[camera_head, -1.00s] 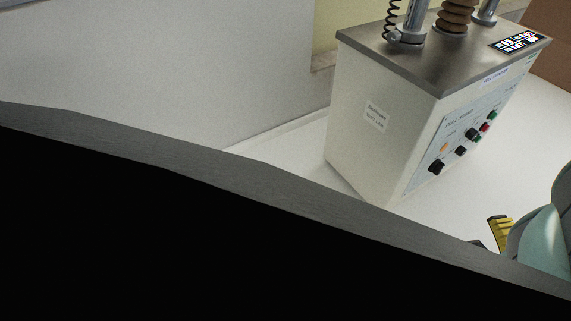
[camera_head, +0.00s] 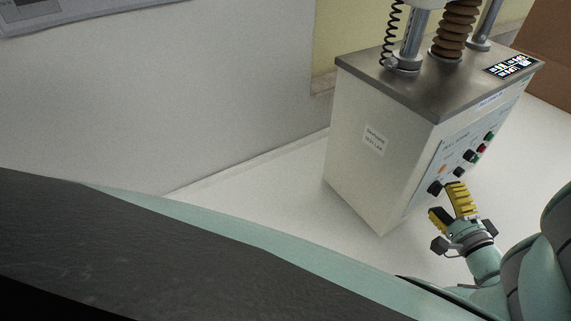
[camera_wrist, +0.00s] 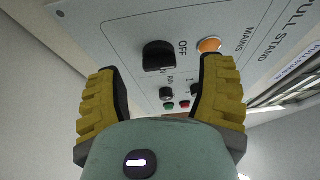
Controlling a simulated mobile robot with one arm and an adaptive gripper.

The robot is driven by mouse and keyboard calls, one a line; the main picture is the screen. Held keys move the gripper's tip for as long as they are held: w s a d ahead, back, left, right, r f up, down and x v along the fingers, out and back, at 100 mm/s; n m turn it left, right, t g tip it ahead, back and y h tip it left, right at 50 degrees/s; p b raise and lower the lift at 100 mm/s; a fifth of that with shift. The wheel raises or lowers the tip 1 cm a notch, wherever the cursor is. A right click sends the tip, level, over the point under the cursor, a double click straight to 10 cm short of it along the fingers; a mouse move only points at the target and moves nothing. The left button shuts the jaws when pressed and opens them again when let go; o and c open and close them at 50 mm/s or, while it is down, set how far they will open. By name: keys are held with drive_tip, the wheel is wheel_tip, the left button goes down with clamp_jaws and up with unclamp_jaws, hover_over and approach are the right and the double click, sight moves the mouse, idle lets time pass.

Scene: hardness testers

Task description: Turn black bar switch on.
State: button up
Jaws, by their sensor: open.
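The black bar switch (camera_head: 434,188) sits at the lower left of the tester's front panel. In the wrist view the switch (camera_wrist: 158,55) is large, beside the printed word OFF, and lies between my fingers, beyond their tips. My gripper (camera_head: 447,201) has yellow ribbed fingers and is open and empty, in front of the panel near the switch. The gripper also shows in the wrist view (camera_wrist: 166,75), with one finger on each side. Whether a finger touches the panel I cannot tell.
An orange lamp (camera_wrist: 209,45) marked MAINS is close to the right finger. Smaller black knobs (camera_head: 460,172), a red button (camera_head: 481,148) and a green button (camera_head: 489,136) continue along the panel. The tester (camera_head: 350,160) stands on a white surface (camera_head: 270,190), clear to its left.

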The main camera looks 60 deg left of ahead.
drive_tip(key=shift+x, duration=1.15)
drive_tip(key=shift+o, duration=0.2)
drive_tip(key=shift+d, duration=0.1)
drive_tip(key=c, duration=1.2)
